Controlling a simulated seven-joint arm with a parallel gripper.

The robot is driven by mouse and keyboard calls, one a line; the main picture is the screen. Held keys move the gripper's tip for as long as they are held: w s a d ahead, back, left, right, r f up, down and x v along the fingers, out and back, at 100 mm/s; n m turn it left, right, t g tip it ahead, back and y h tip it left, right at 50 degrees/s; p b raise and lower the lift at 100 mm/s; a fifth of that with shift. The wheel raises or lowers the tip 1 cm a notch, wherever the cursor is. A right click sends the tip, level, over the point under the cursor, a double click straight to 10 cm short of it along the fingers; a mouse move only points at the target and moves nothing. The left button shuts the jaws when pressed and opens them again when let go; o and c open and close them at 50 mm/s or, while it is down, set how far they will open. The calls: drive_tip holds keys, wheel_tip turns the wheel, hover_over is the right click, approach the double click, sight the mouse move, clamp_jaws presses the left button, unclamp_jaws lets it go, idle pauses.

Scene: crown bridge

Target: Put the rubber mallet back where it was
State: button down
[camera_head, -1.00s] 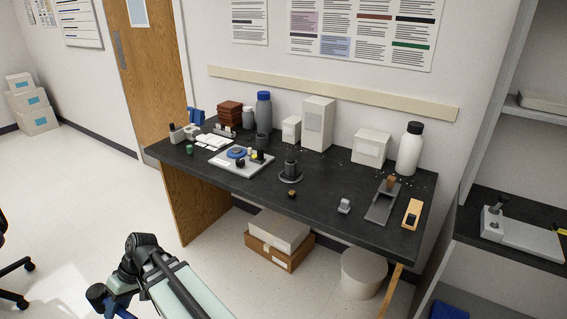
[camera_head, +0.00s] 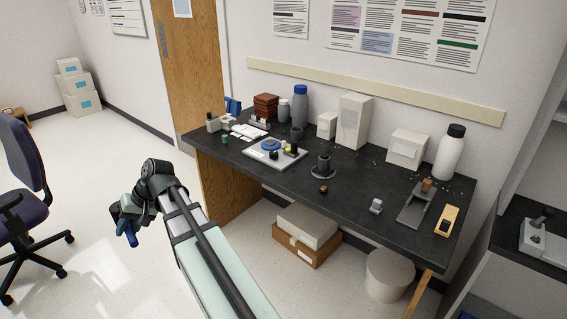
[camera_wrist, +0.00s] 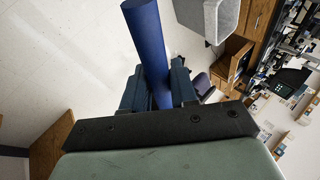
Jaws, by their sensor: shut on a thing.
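My gripper (camera_wrist: 160,88) is shut on a smooth blue cylinder, which I take to be the handle of the rubber mallet (camera_wrist: 146,32).
The bench holds a white tray (camera_head: 262,160), a dark round-based stand (camera_head: 323,168), a grey sloped holder (camera_head: 415,208), bottles and boxes, mostly along the back. A blue office chair (camera_head: 30,160) stands left of my gripper. Boxes (camera_head: 306,230) and a bin (camera_head: 388,275) sit under the bench.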

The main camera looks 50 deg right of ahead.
drive_tip(key=s+d+r+m+t+h, duration=0.1)
drive_tip(key=s+d+r+m, duration=0.15)
drive_tip(key=d, duration=1.45)
drive_tip(key=s+d+r+m+t+h, duration=0.15)
drive_tip(key=d+m, duration=0.25)
drive_tip(key=d, duration=1.2)
drive_tip(key=s+d+f+m+h, duration=0.1)
drive_tip(key=s+d+f+m, duration=0.1)
drive_tip(key=s+d, duration=1.2)
drive_tip(key=s+d+f+m+t+h, duration=0.1)
drive_tip(key=s+d, duration=0.5)
drive_tip(key=d, duration=1.5)
drive_tip(key=s+d+f+m+h, duration=0.2)
drive_tip(key=s+d, duration=0.7)
drive_tip(key=d, duration=0.9)
drive_tip(key=shift+y, duration=0.25)
drive_tip(key=shift+s+a+f, duration=0.1)
drive_tip(key=shift+s+f, duration=0.05)
drive_tip(key=shift+f, duration=4.45)
drive_tip(key=c, duration=0.9)
unclamp_jaws()
